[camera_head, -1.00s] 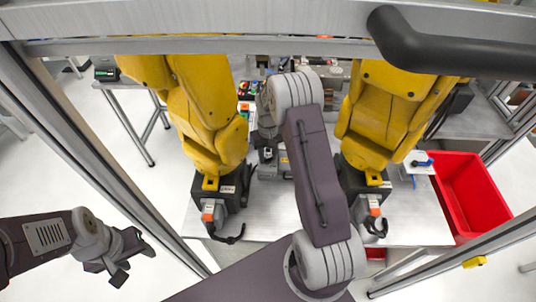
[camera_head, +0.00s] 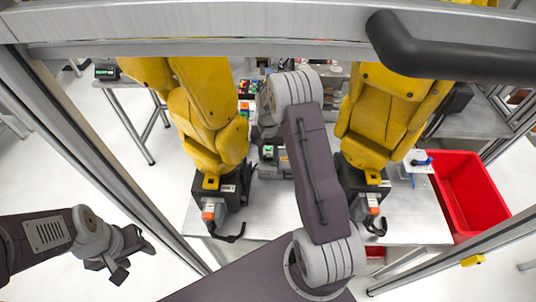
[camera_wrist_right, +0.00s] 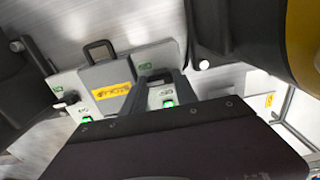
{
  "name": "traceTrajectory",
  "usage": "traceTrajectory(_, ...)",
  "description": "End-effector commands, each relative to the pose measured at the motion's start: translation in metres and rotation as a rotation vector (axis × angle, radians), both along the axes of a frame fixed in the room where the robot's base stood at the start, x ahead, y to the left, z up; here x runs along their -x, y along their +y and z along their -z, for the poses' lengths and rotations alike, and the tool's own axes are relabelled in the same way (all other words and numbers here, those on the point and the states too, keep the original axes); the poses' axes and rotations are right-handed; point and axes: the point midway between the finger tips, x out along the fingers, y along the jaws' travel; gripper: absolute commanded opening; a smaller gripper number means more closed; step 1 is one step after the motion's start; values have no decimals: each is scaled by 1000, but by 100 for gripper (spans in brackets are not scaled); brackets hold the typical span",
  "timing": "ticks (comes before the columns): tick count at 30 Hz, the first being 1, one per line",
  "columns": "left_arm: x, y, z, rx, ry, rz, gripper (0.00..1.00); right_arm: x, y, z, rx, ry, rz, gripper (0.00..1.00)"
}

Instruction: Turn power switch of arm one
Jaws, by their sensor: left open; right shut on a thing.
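Arm one is one of two yellow arms; I cannot tell which. The left yellow arm (camera_head: 208,115) and right yellow arm (camera_head: 385,115) stand on dark bases. Between them a grey control box (camera_head: 270,172) shows partly, with a green light; in the right wrist view a grey box with a lit green light (camera_wrist_right: 168,103) lies just beyond my gripper. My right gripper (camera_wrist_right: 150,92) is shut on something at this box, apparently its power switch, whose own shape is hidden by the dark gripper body. My left gripper (camera_head: 122,270) is open and empty at the lower left, far from the boxes.
A second grey box with a green light (camera_wrist_right: 87,119) and a yellow label (camera_wrist_right: 112,91) are nearby in the right wrist view. A red bin (camera_head: 470,195) stands at right. Metal frame posts (camera_head: 100,160) and a black handle (camera_head: 440,50) are near.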

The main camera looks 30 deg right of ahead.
Motion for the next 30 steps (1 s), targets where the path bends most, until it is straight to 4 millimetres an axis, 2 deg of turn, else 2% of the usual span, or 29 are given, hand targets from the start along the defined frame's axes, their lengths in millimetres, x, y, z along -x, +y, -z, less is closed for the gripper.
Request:
traceTrajectory(1, 0, 0, -1, 0, 0, 0, 50, -5, -2, -4, 4, -16, 2, 0)
traceTrajectory(8, 0, 0, -1, 0, 0, 0, 50, -5, -2, -4, 4, -16, 2, 0)
traceTrajectory(9, 0, 0, -1, 0, 0, 0, 50, -5, -2, -4, 4, -16, 2, 40)
traceTrajectory(11, 0, 0, -1, 0, 0, 0, 50, -4, -2, -3, 4, -13, 1, 56)
traceTrajectory(20, 0, 0, 0, 0, 0, 0, 50, -2, -1, -1, 1, -5, -3, 56)
traceTrajectory(23, 0, 0, 1, 0, 0, 0, 50, -1, 0, 0, 1, -4, -54, 56)
traceTrajectory(26, 0, 0, 4, 0, 0, 0, 50, -2, -1, 1, 1, -4, -189, 56)
traceTrajectory(30, 0, 0, 9, 0, 0, 0, 50, -2, -1, 2, 2, -4, -467, 56)
